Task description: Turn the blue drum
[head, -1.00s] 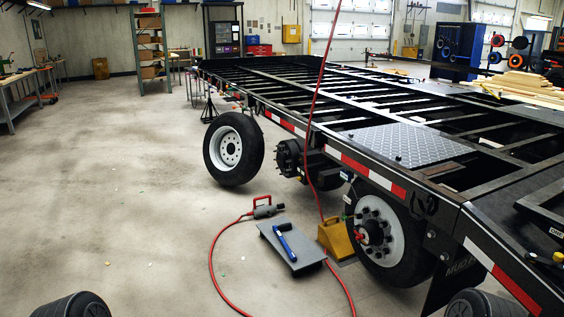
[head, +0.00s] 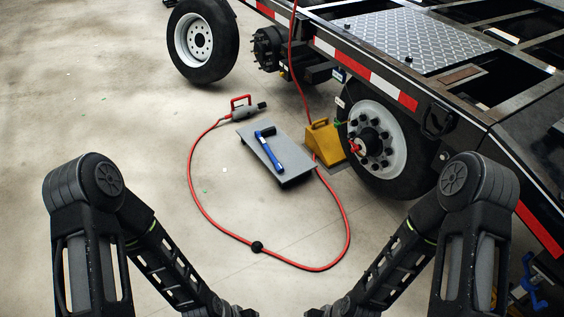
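I see no blue drum that I can make out in the head view. A small blue object (head: 530,288) shows at the lower right edge, partly cut off and behind the trailer frame; I cannot tell what it is. My two arms come in from the left and right and reach down to the bottom middle. Their wrist ends run out of the bottom edge, so both grippers are out of sight.
A blue-handled tool (head: 269,150) lies on a grey plate (head: 285,173) on the floor. A red hose (head: 192,180) loops around it. A loose wheel (head: 224,58) stands at the back. Floor at left is clear.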

